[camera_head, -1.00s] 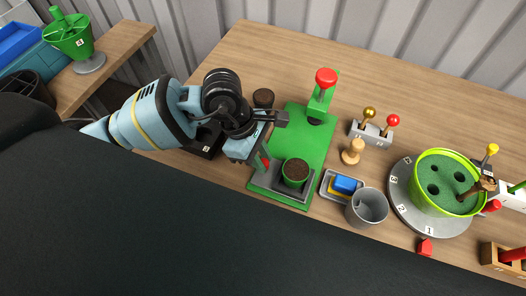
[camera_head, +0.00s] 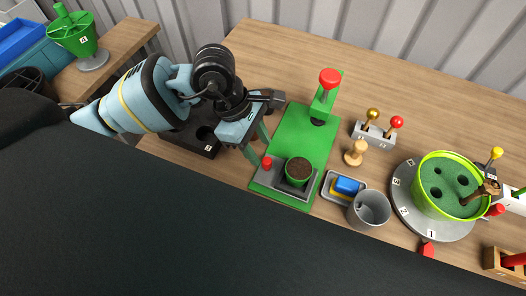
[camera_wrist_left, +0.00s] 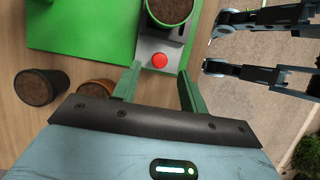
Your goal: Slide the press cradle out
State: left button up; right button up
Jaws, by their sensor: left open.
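The press cradle (camera_head: 272,178) is a grey slide at the front end of the green press base (camera_head: 300,140). It has a red knob (camera_head: 267,162) at its left end and holds a green pot of dark soil (camera_head: 298,171). The cradle (camera_wrist_left: 148,45), knob (camera_wrist_left: 159,61) and pot (camera_wrist_left: 170,10) also show in the left wrist view. My left gripper (camera_head: 256,146) is open and empty beside the knob. In the left wrist view its green fingertips (camera_wrist_left: 157,75) point towards the knob, one to each side, without clear contact.
The press post with its red-topped lever (camera_head: 329,80) stands at the back of the base. A tray with blue and yellow blocks (camera_head: 346,186) and a grey cup (camera_head: 369,209) stand close on the right. Two brown pots, one darker (camera_wrist_left: 40,87), stand left of my fingers.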

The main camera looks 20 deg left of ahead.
pick_arm(q)
jog(key=v, duration=0.3)
jog(key=shift+a+r, duration=0.15)
jog(key=shift+r, duration=0.05)
jog(key=shift+s+f, duration=0.1)
jog(key=shift+s, duration=0.1)
dwell(0.3)
